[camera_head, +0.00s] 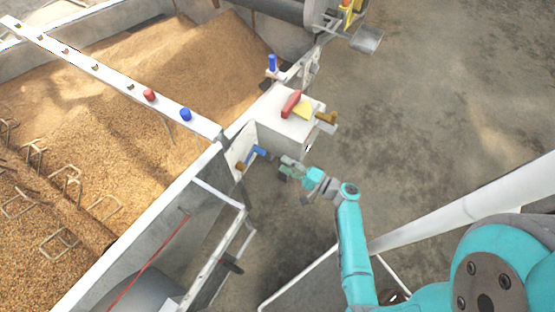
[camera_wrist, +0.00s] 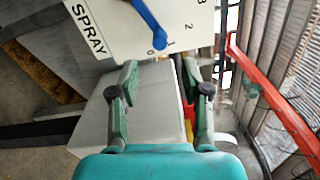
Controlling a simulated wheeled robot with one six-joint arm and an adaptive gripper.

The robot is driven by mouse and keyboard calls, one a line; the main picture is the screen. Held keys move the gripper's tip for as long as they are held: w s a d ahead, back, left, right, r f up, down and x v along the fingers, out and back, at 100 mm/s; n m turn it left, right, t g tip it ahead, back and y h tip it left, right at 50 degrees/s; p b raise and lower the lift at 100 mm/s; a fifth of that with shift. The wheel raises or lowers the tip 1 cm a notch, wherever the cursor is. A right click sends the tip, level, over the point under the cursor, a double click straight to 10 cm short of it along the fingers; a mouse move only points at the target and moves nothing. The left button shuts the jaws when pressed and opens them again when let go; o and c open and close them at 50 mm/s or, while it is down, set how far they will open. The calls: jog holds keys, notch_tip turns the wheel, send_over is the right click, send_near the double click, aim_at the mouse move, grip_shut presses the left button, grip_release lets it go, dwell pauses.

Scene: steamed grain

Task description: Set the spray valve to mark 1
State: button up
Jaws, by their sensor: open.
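The spray valve's blue lever (camera_head: 257,151) is on a white panel (camera_head: 240,150) on the side of the grain bin. In the wrist view the panel (camera_wrist: 100,35) reads SPRAY, and the blue lever (camera_wrist: 146,20) comes down from the top edge. Its rounded end lies near the marks 0 and 1, seemingly between them; mark 3 is at the top right. The lever's pivot is cut off. My gripper (camera_head: 288,164) is close to the lever in the head view. In the wrist view my gripper (camera_wrist: 160,72) is open and empty, its fingertips just below the lever's end, apart from it.
A grey box (camera_head: 285,122) with a red handle (camera_head: 291,104) stands beside the panel. A rail (camera_head: 110,78) with red and blue knobs crosses the bin of grain (camera_head: 60,170). A metal frame (camera_head: 228,240) stands below the panel. The floor to the right is open.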

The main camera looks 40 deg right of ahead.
jog(key=shift+s+d, duration=0.25)
jog(key=shift+s, duration=0.45)
jog(key=s+a+f+n+g+h, duration=0.2)
jog(key=s+a+f+g, duration=0.2)
jog(key=s+a+f, duration=0.4)
jog(key=s+a+r+n+g+h, duration=0.1)
jog(key=s+r+h, duration=0.1)
jog(key=s, duration=0.3)
jog(key=s+a+r+n+g+h, duration=0.1)
jog(key=s+a+n+h, duration=0.1)
jog(key=s, duration=0.3)
jog(key=s+r+n+t, duration=0.2)
jog(key=s+r+n, duration=0.2)
jog(key=r, duration=1)
jog(key=s+d+r+n+t+h, duration=0.1)
jog(key=s+r+n, duration=0.4)
jog(key=r, duration=0.9)
jog(key=shift+s+r+n+t, duration=0.2)
jog(key=shift+r+n+t, duration=0.05)
jog(key=shift+n+t, duration=0.55)
jog(key=shift+d, duration=0.1)
